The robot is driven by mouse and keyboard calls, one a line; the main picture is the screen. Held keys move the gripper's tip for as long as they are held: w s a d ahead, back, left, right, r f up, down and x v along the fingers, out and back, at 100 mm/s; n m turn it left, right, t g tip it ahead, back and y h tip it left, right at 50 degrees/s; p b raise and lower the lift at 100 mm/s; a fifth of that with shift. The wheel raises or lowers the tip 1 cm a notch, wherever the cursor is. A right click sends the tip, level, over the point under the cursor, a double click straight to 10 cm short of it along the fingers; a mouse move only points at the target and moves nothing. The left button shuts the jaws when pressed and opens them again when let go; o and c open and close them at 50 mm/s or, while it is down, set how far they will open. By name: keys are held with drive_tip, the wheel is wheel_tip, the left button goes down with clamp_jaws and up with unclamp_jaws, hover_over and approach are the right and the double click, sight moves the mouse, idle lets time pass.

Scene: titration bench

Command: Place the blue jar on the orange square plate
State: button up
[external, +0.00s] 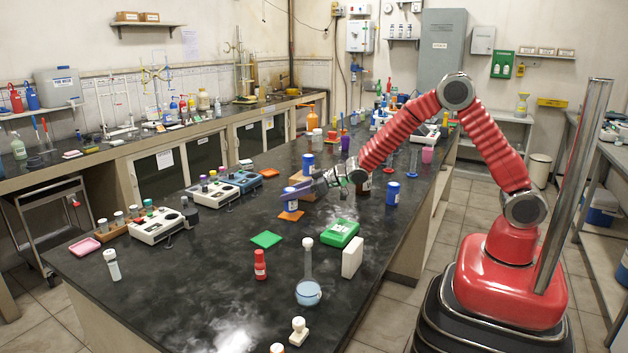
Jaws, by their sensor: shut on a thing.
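A blue jar (290,205) with a white label stands upright at the orange square plate (291,216) in the middle of the dark bench. The jar hides part of the plate, and I cannot tell whether its base touches it. My gripper (297,190) reaches in from the right and is shut on this jar near its top. The fingers hide part of the jar.
A third blue jar (392,193) stands to the right. A green square plate (266,239), red bottle (260,264), flask (308,290) and green box (340,233) stand nearer.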

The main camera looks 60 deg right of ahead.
drive_tip(key=shift+f, duration=0.75)
drive_tip(key=shift+f, duration=0.1)
drive_tip(key=o, duration=1.1)
drive_tip(key=shift+s+d+r, duration=0.15)
drive_tip(key=shift+s+r, duration=0.1)
drive_tip(key=shift+s, duration=0.1)
drive_tip(key=v, duration=1.1)
